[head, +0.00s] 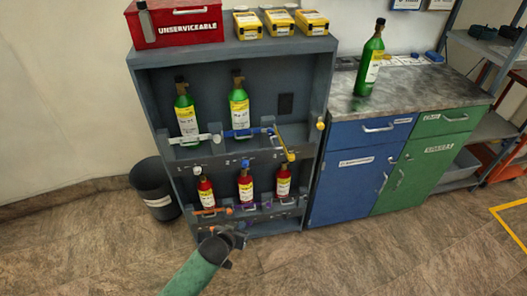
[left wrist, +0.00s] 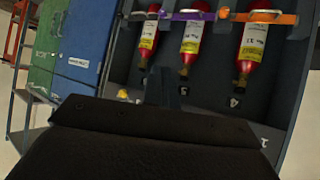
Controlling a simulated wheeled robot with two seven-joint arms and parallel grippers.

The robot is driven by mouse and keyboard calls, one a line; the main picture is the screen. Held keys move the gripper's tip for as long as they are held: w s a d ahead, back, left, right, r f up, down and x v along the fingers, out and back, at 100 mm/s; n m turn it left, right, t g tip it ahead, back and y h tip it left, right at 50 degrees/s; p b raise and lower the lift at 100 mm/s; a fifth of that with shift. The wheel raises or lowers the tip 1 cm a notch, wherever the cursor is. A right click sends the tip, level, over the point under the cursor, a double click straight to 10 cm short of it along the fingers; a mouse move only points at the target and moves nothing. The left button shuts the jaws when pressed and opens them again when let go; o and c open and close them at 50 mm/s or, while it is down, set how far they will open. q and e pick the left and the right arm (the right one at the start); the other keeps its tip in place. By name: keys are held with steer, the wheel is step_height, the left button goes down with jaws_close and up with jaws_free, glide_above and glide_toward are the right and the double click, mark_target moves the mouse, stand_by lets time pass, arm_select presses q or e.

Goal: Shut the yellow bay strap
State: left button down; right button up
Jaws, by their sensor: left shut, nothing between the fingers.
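The yellow bay strap (head: 283,143) is at the right bay of the rack's upper shelf. It slants out and down from the shelf front, not lying straight across the bay as the white strap (head: 195,139) and blue strap (head: 246,132) do. The bay behind it holds no bottle. My left gripper (head: 240,234) is shut and empty, low in front of the lower shelf, below and left of the yellow strap and apart from it. In the left wrist view, the picture is upside down and the yellow strap cannot be made out. My right gripper is out of view.
Red bottles (head: 245,187) stand in the lower bays behind orange (head: 212,211) and purple straps. Green bottles (head: 187,115) fill two upper bays. Another green bottle (head: 370,65) stands on the counter (head: 410,88). A dark bin (head: 155,187) is left of the rack. Floor in front is clear.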

arm_select(q)
steer(key=w+d+r+m+t+h+b, duration=0.1)
steer(key=w+r+m+t+h+b, duration=0.15)
steer(key=w+r, duration=0.45)
steer(key=w+a+r+m+g+h+b, duration=0.2)
steer(key=w+a+r+m+g+h, duration=0.15)
steer(key=r+h, duration=0.25)
steer(key=w+a+r+m+g+h+b, duration=0.2)
steer(key=w+a+r+m+g+h, duration=0.1)
steer(key=r+m+h, duration=0.3)
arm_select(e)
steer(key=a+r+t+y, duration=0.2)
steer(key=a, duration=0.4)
arm_select(q)
steer(key=w+d+r+p, duration=0.1)
steer(key=w+d, duration=0.1)
steer(key=d, duration=0.4)
steer(key=w+d+r+n+p, duration=0.1)
steer(key=w+d+r+p, duration=0.1)
steer(key=d, duration=0.4)
steer(key=shift+w+d+h, duration=0.25)
steer(key=shift+w+h, duration=0.1)
steer(key=shift+w, duration=0.05)
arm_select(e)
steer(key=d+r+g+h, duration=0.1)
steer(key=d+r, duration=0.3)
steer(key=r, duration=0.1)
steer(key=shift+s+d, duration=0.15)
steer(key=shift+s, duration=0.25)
